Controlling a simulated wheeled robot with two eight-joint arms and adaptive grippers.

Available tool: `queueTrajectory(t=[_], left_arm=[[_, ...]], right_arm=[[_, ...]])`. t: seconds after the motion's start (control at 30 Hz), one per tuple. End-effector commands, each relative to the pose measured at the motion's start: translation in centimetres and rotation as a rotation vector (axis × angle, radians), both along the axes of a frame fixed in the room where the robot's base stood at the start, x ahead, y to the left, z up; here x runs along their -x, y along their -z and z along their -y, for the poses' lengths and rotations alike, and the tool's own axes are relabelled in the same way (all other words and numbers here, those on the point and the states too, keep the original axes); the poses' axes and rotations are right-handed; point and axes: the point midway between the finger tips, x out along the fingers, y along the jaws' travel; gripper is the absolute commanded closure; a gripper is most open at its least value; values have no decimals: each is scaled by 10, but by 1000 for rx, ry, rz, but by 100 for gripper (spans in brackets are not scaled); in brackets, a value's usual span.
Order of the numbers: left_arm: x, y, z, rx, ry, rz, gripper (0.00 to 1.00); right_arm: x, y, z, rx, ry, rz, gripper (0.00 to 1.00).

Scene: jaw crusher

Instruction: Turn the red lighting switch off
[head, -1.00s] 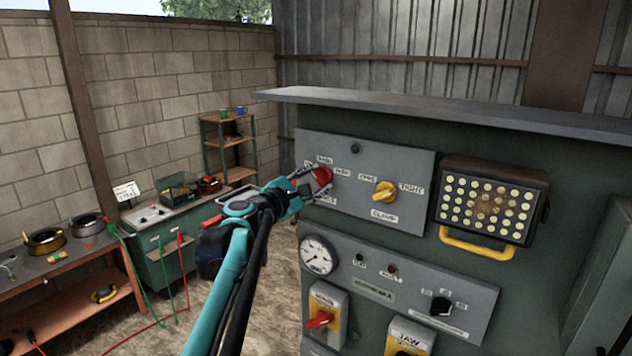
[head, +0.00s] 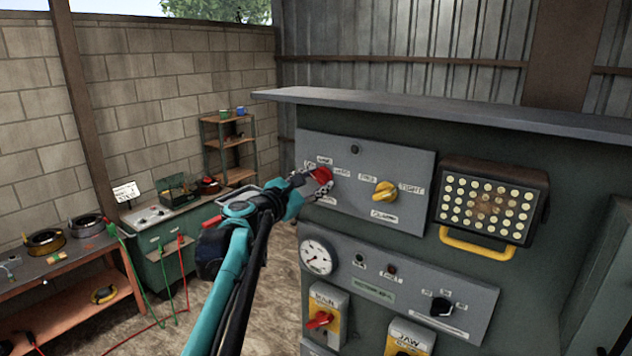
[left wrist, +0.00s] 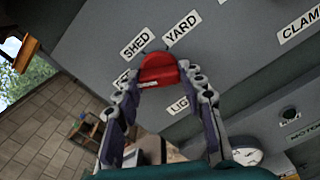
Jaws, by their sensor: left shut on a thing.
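The red lighting switch (head: 321,176) is a rotary knob on the upper grey panel, left of a yellow knob. My left gripper (head: 309,181) reaches it from the left and is shut on it. In the left wrist view the red knob (left wrist: 159,70) sits between the tips of my two fingers (left wrist: 162,88). The labels SHED (left wrist: 137,43) and YARD (left wrist: 182,27) show above the knob. Another label to its left and one starting "LIG" are partly hidden by the fingers. My right gripper is not in view.
The yellow knob (head: 385,191) is close to the right on the same panel. A lamp (head: 490,203) with a yellow handle juts out farther right. A gauge (head: 317,257) and more switches lie below. A grey ledge (head: 440,118) overhangs the panel.

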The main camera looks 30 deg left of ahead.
Motion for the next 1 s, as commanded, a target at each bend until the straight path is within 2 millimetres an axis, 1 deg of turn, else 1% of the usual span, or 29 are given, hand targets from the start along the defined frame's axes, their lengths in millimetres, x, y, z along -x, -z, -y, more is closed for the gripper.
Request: queueTrajectory(t=[0.07,0.1,0.17,0.47,0.57,0.67,0.9,1.0], left_arm=[[0,2,1,-2,2,-2,90],[0,2,1,-2,2,-2,56],[0,2,1,-2,2,-2,40],[1,1,0,-1,1,0,40],[7,1,-1,-1,0,-1,40],[21,1,-2,-1,0,-1,40],[74,1,-7,-1,-3,-2,40],[93,1,-8,-1,-2,-1,40]], right_arm=[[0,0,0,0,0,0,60],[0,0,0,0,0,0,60],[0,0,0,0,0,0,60],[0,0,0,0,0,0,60],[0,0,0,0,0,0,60],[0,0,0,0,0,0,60],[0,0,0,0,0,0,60],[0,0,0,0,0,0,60]])
